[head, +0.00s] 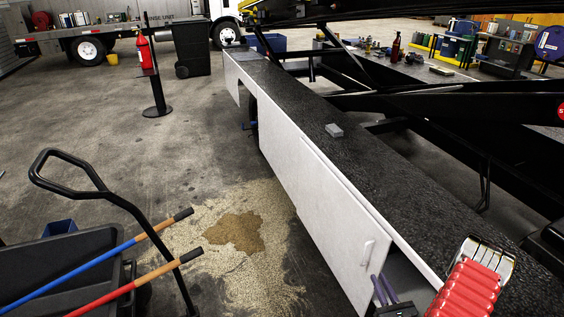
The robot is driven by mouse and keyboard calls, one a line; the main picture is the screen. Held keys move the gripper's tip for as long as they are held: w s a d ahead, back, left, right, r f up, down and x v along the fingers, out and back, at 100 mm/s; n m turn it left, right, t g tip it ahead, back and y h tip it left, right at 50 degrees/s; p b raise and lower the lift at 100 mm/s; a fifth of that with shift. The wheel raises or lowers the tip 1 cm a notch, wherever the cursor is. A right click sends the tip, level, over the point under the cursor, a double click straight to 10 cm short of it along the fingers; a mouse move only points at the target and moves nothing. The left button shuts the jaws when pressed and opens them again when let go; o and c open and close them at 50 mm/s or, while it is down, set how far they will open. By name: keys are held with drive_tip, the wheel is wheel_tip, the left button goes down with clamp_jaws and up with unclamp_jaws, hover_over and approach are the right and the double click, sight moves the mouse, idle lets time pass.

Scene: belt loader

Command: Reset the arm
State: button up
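I cannot make out my gripper in the head view, and no arm link can be told for sure. The belt loader (300,110) runs from the upper left to the lower right, with a dark rough top and white side panels. A white door (335,215) with a handle is on its near side. Beside the door is a dark opening, with two bluish rods or cables and a dark block (397,309) at the bottom edge. A red ribbed part (466,290) with a metal bracket is at the lower right, cut off by the frame.
A small grey block (334,130) lies on the loader's top. A dark cart (60,265) with blue and red long-handled tools stands at lower left. Tan granules (225,205) with a darker wet patch cover the floor. A post (157,90) and black bin (190,48) stand farther back.

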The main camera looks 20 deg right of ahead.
drive_tip(key=a+f+n+g+y, duration=0.15)
drive_tip(key=a+n+y, duration=0.25)
drive_tip(key=a+y, duration=0.5)
drive_tip(key=s+a+r+n+g+y, duration=0.2)
drive_tip(key=a+r+n+g+y, duration=0.1)
drive_tip(key=a+r+n+g, duration=0.4)
drive_tip(key=s+a+r+n+g+y, duration=0.3)
drive_tip(key=a+r+n, duration=0.2)
drive_tip(key=a, duration=0.4)
drive_tip(key=s+a+r+n+h, duration=0.2)
drive_tip(key=a+r+n+h, duration=0.2)
drive_tip(key=r+n, duration=0.3)
drive_tip(key=s+a+r+n+h, duration=0.3)
drive_tip(key=r+n, duration=0.4)
drive_tip(key=r, duration=0.8)
drive_tip(key=s+a+r+n+h, duration=0.2)
drive_tip(key=a+r+n+h, duration=0.2)
drive_tip(key=r+n, duration=0.4)
wheel_tip(320, 180, up, 3)
drive_tip(key=shift+s+a+f+g+h, duration=0.1)
drive_tip(key=shift+s+a+g+h, duration=0.25)
drive_tip(key=shift+a, duration=0.5)
